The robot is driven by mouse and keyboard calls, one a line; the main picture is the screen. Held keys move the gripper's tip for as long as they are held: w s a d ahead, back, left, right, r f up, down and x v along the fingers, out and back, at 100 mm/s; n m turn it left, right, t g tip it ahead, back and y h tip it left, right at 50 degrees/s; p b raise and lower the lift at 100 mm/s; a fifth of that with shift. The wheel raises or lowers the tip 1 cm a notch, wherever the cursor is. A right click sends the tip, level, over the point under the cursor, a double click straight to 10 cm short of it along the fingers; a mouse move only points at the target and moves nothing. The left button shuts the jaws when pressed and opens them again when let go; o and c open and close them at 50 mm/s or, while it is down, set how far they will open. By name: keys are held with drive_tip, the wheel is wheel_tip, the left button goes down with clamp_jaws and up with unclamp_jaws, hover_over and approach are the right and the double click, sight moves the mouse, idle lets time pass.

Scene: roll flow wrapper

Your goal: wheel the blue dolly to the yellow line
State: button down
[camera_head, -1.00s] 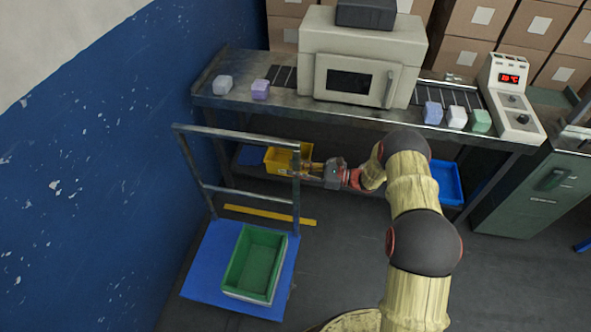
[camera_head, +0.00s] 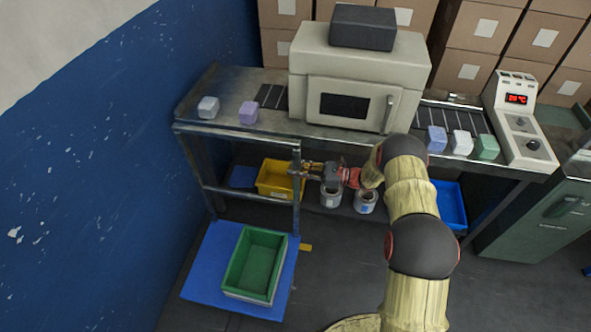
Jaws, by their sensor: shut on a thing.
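The blue dolly (camera_head: 208,265) stands on the floor at lower left, with a grey metal handle frame (camera_head: 247,194) rising at its far end. My gripper (camera_head: 303,169) is shut on the right upright of that frame. A green crate (camera_head: 229,287) rests on the dolly's deck. A short end of the yellow line (camera_head: 306,247) shows on the floor just right of the dolly's far right corner. The rest of the line is hidden behind or under the deck.
A workbench (camera_head: 240,139) with a cream machine (camera_head: 355,98) on top spans the space beyond the dolly. Under it are a yellow bin (camera_head: 278,181), two cans and a blue bin (camera_head: 449,204). A blue wall (camera_head: 90,180) runs close along the left.

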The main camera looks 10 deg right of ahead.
drive_tip(key=shift+w+d+r, duration=0.15)
drive_tip(key=shift+w+d, duration=0.05)
drive_tip(key=shift+w, duration=0.05)
drive_tip(key=c, duration=1.9)
unclamp_jaws()
drive_tip(key=shift+w, duration=0.1)
drive_tip(key=shift+o, duration=1.4)
drive_tip(key=v, duration=1.2)
